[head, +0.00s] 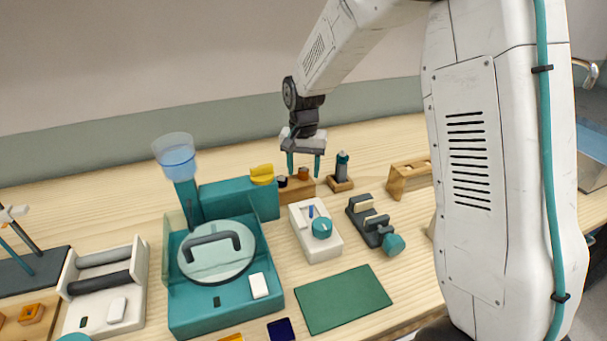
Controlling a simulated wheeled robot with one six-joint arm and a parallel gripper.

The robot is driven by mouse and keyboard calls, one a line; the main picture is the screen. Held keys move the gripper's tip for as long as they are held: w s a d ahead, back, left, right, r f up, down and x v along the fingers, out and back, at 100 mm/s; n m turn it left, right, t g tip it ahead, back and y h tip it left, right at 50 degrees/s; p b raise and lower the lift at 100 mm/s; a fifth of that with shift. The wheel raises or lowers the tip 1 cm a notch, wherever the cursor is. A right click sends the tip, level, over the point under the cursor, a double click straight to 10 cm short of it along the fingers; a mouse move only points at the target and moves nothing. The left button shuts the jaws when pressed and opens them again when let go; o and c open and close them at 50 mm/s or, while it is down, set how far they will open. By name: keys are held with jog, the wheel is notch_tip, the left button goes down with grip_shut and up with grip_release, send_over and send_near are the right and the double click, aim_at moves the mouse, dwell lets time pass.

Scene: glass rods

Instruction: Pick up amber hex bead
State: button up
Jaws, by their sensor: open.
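A small amber-brown bead (303,174) sits on a low wooden block (299,191) at the back middle of the table. It is too small to make out its hex shape. A dark round piece (282,181) sits beside it on the block. My gripper (304,168) points down over the block with its two teal fingers apart. In the picture the bead shows between the fingertips; I cannot tell whether they touch it. Another amber piece (31,313), with a hole, lies in a wooden tray at the far left.
A teal bottle on a wooden stand (341,172) is close to the right of my gripper. A teal machine (226,304) with a clear funnel (177,160) stands left. A white box with a teal knob (322,228) is in front. A green mat (343,299) lies bare.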

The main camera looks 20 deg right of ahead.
jog(key=shift+f, duration=0.2)
jog(key=c, duration=1.1)
jog(key=shift+o, duration=0.2)
jog(key=shift+r, duration=0.15)
notch_tip(320, 180, up, 10)
